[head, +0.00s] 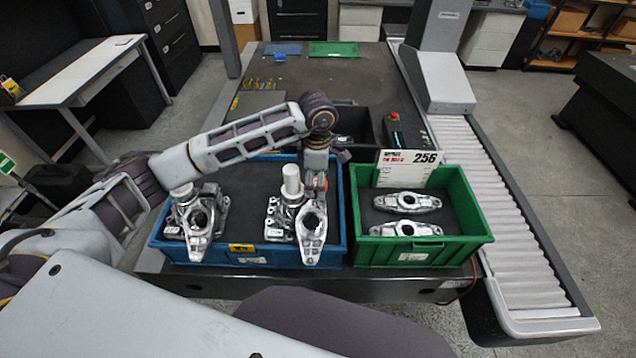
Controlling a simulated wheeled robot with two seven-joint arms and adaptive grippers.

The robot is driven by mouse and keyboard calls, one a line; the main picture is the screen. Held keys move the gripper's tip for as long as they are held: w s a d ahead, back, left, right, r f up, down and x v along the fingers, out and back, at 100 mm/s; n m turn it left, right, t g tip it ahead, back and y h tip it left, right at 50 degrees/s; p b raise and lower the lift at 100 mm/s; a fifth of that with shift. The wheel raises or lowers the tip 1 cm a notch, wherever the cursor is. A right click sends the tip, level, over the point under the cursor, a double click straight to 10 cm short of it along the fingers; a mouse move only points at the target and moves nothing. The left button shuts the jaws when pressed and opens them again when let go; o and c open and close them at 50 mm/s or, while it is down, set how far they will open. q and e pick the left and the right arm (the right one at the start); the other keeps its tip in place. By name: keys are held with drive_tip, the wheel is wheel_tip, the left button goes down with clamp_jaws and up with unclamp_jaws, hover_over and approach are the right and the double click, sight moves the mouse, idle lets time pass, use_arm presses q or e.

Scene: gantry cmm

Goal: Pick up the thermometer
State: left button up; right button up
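I cannot make out a thermometer for certain in the head view. My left arm comes in from the left, over the blue tray (168,249), and bends down at the wrist. My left gripper (318,186) points down at the right side of this tray, behind a metal casting (313,236). Its fingertips are largely hidden, so I cannot tell whether it is open or holds something. A small orange-red patch shows close to the gripper; what it belongs to is unclear. My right gripper is not in view.
The blue tray holds another casting (197,240) at its left. A green tray (470,232) with two metal parts and a card reading 256 (411,168) stands beside it. A black bin (352,115) lies behind the arm. A roller conveyor (510,225) runs along the right.

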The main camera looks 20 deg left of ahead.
use_arm(q)
drive_tip(key=shift+f, duration=0.55)
drive_tip(key=c, duration=1.2)
drive_tip(key=shift+r, duration=0.1)
drive_tip(key=shift+r+b, duration=1.1)
drive_tip(key=shift+r, duration=3.85)
